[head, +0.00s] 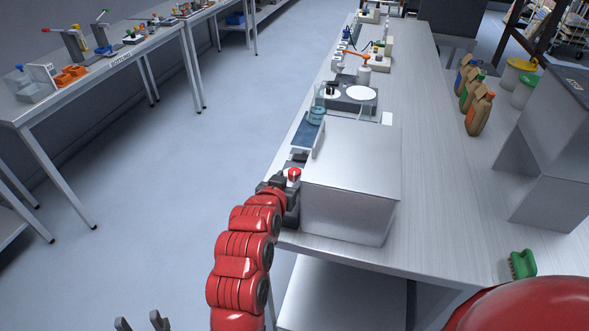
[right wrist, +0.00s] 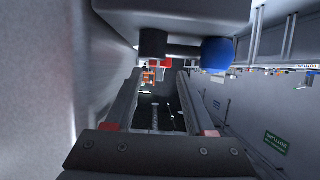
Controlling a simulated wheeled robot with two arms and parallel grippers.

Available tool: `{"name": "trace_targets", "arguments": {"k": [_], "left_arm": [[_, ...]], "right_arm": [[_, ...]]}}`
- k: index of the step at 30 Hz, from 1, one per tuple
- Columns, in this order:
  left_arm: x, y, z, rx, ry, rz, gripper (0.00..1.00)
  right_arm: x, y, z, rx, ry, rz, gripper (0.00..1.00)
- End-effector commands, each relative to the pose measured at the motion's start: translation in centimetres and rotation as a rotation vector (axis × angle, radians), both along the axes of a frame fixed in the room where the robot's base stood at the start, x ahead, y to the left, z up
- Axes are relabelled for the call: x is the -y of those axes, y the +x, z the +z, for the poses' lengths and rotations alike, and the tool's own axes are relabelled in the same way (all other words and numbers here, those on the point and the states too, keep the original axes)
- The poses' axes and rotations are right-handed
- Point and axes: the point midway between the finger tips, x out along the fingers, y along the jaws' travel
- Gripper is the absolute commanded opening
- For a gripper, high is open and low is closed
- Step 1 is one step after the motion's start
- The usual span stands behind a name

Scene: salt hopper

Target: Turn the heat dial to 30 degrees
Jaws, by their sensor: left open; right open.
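A grey metal box (head: 350,185) stands at the near left of the long workbench. My right gripper (head: 275,186) is at the box's left side, mostly hidden by my red arm. In the right wrist view the open gripper (right wrist: 160,78) has empty space between its two fingers. A black cylindrical knob (right wrist: 153,43) sticks out just above and ahead of the fingertips, apart from them as far as I can tell. A blue knob (right wrist: 216,54) is to its right. No degree marks are readable, so its setting cannot be told. My left gripper (head: 141,322) is open and empty at the bottom edge.
A red button (head: 293,174) shows beside the box. A green brush (head: 522,264) lies at the near right. A second table (head: 105,65) is across the open floor.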

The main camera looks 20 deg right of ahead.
Motion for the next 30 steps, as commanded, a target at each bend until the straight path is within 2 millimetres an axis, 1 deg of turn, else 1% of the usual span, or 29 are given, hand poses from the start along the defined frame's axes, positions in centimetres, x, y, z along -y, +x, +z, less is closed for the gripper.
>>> {"name": "trace_targets", "arguments": {"k": [3, 9, 15, 23, 26, 30], "left_arm": [[0.0, 0.0, 0.3, 0.000, 0.000, 0.000, 0.50], [0.0, 0.0, 0.5, 0.000, 0.000, 0.000, 0.50], [0.0, 0.0, 0.6, 0.000, 0.000, 0.000, 0.50], [0.0, 0.0, 0.6, 0.000, 0.000, 0.000, 0.50], [0.0, 0.0, 0.6, 0.000, 0.000, 0.000, 0.50], [0.0, 0.0, 0.6, 0.000, 0.000, 0.000, 0.50]], "right_arm": [[1.2, 1.5, -0.7, -0.002, -0.002, -0.004, 0.54], [2.4, 3.4, -1.6, 0.001, -0.004, -0.001, 0.54], [2.8, 4.2, -2.0, 0.002, -0.002, -0.001, 0.54], [2.8, 4.2, -2.0, 0.002, -0.001, 0.001, 0.54], [2.8, 4.2, -2.0, 0.001, -0.002, 0.001, 0.38], [2.8, 4.2, -2.0, 0.001, -0.002, 0.001, 0.13]]}}
